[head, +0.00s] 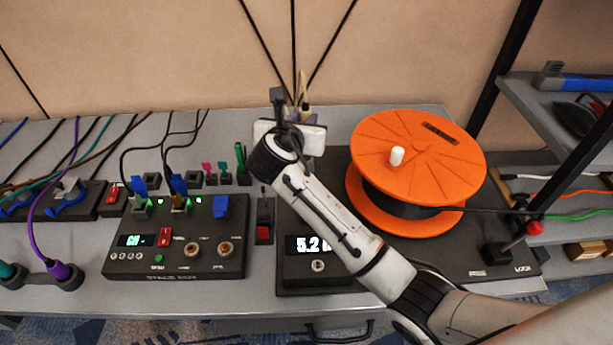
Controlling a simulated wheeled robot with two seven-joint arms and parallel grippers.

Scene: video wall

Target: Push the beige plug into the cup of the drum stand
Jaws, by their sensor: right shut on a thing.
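My right gripper (292,112) is at the end of the white arm that comes in from the lower right. It is beyond the display of the drum stand, near the back edge of the table, and shut on the beige plug (303,86). Only a narrow beige upper part of the plug shows; the rest is hidden by the gripper. The drum stand (455,250) is a dark base with an orange drum (425,150) on top. I cannot make out its cup, nor whether the plug touches it. My left gripper is not in view.
Left of my arm is a dark control box (180,262) with lit green lights and several plugs. A small red switch (263,232) is between it and the stand. A red-knobbed lever (533,229) and a shelf rack (555,100) are on the right. Cables hang along the back wall.

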